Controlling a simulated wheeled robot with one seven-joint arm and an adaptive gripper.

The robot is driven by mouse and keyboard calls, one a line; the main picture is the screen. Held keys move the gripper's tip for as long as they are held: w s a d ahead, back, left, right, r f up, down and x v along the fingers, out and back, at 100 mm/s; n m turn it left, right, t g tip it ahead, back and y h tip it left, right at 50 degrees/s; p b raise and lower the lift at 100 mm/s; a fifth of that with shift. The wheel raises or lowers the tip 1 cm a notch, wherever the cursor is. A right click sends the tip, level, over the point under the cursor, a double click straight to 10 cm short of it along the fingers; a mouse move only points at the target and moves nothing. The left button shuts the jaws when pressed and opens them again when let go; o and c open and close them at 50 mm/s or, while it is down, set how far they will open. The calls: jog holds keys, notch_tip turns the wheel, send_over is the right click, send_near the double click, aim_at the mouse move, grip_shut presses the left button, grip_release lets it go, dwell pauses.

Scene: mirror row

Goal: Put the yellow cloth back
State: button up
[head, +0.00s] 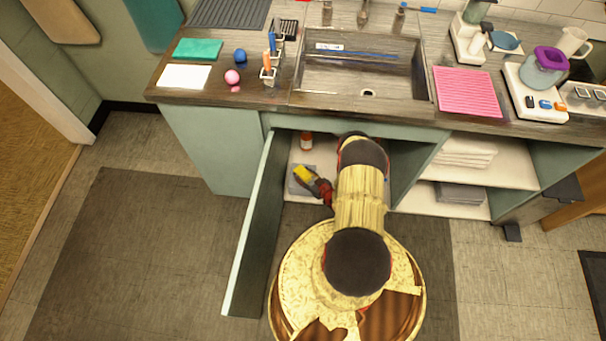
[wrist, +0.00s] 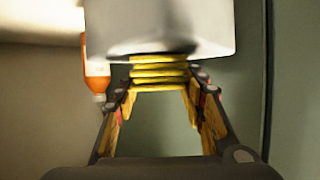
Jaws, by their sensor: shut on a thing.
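The yellow cloth (head: 303,173) is in the open cupboard under the sink, at the end of my arm. In the wrist view the folded yellow cloth (wrist: 160,72) lies in layers between my fingertips. My gripper (head: 313,182) is shut on it; its fingers also show in the wrist view (wrist: 160,86). A grey, box-like thing (head: 296,189) is beside and beneath the cloth; it fills the top of the wrist view (wrist: 185,25), right against the cloth's edge. I cannot tell whether the cloth touches it.
An orange bottle (head: 306,142) stands deeper in the cupboard, and shows at left in the wrist view (wrist: 97,68). The open cupboard door (head: 252,235) stands close left of my arm. Shelves with folded white cloths (head: 465,154) and grey cloths (head: 460,193) are to the right.

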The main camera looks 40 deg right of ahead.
jog(key=shift+f, duration=0.15)
jog(key=o, duration=1.4)
jog(key=shift+c, duration=0.2)
jog(key=shift+s+r, duration=0.1)
jog(key=shift+r, duration=0.15)
jog(key=shift+p+v, duration=2)
jog(key=shift+v, duration=3.9)
